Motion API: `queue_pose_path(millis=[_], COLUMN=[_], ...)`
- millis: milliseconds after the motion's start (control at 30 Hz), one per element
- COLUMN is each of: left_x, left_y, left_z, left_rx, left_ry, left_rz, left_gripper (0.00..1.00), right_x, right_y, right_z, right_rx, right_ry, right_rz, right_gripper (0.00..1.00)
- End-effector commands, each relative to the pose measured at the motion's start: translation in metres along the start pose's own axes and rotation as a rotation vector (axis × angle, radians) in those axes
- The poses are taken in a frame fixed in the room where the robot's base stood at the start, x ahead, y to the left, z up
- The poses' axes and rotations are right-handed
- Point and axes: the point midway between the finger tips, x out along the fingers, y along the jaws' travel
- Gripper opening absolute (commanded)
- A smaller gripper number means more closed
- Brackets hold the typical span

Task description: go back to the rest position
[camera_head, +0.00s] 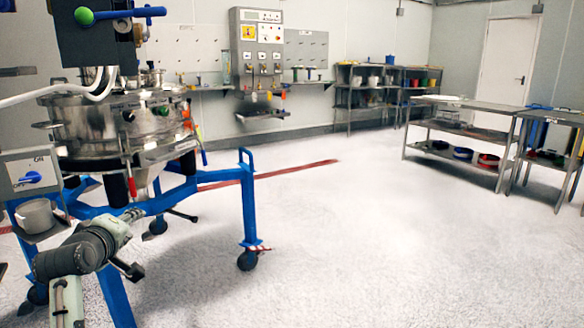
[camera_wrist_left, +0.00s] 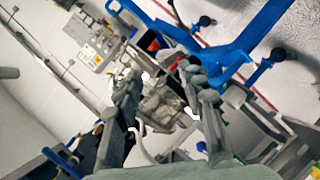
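My left gripper (camera_head: 132,243) is low at the left of the head view, in front of the blue frame of the powder sifter. Its two fingers stand apart. In the left wrist view the gripper (camera_wrist_left: 160,82) is open, and I see nothing held between its fingers. The steel sifter drum (camera_head: 95,125) sits on the blue wheeled frame (camera_head: 249,205). The blue frame also shows at the top right of the left wrist view (camera_wrist_left: 235,55). I cannot tell whether the gripper touches the frame. My right gripper is in neither view.
A control box with a blue knob (camera_head: 31,177) and a small grey cup (camera_head: 37,215) are at the far left. A steel table (camera_head: 470,104) stands at the right, and shelves (camera_head: 345,97) stand at the back. The pale floor in the middle is clear.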

Motion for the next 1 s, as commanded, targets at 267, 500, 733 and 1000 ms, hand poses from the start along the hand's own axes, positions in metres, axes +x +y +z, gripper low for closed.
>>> queue_pose_path(millis=[267, 500, 733, 1000], left_x=[-0.030, -0.111, -0.186, -0.206], left_y=[-0.170, -0.302, -0.378, -0.394], left_z=[0.136, 0.230, 0.278, 0.288], left_rx=[0.544, 0.950, 1.188, 1.243], left_ry=[-0.300, -0.630, -0.877, -0.943], left_rz=[-0.262, -0.378, -0.399, -0.396], left_gripper=[0.40, 0.40, 0.40, 0.40], right_x=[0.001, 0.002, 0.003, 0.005], right_y=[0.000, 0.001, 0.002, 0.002], right_z=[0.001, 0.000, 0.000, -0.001], right_rx=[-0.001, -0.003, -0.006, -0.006], right_ry=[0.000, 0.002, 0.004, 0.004], right_rz=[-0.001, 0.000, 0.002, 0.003], right_gripper=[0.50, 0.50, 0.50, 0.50])
